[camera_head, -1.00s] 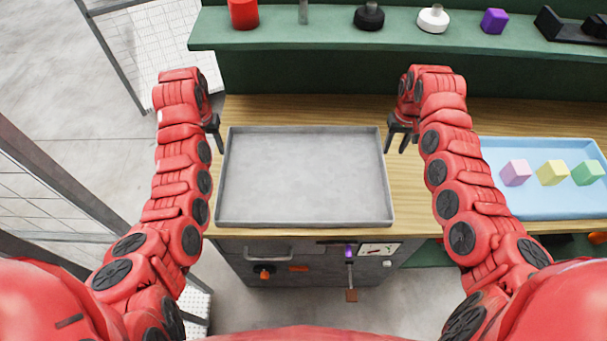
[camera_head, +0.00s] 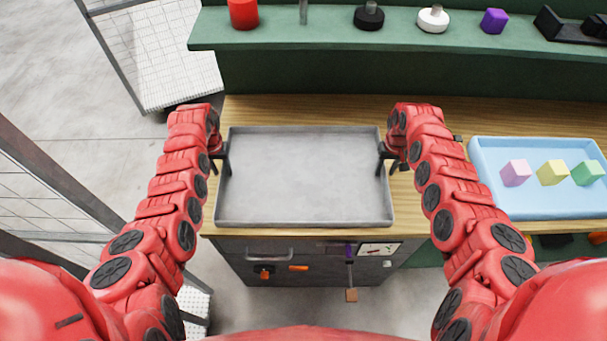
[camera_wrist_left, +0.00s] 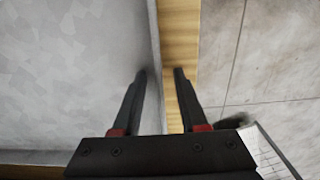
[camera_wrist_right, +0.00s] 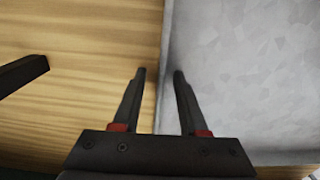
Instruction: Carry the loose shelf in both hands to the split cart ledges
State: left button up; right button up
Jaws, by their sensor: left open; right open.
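The loose shelf is a grey metal tray with a low rim (camera_head: 305,222), lying on the wooden bench top. My left gripper (camera_head: 221,160) is at its left edge. In the left wrist view the open fingers (camera_wrist_left: 160,75) stand on either side of the shelf's side wall (camera_wrist_left: 155,60). My right gripper (camera_head: 388,160) is at the right edge. In the right wrist view its open fingers (camera_wrist_right: 160,75) likewise straddle the side wall (camera_wrist_right: 166,50). Neither gripper is closed on the rim. I cannot make out the split cart ledges for certain.
A blue tray (camera_head: 545,207) with pink, yellow and green blocks lies at the right of the bench (camera_head: 330,107). A green shelf (camera_head: 330,35) with several objects runs along the back. A wire-mesh rack (camera_head: 170,60) stands at the left on the floor.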

pick_arm(q)
jog(key=shift+c, duration=0.3)
pick_arm(e)
jog(key=shift+c, duration=0.3)
pick_arm(q)
grip_shut()
pick_arm(e)
grip_shut()
dwell(0.5)
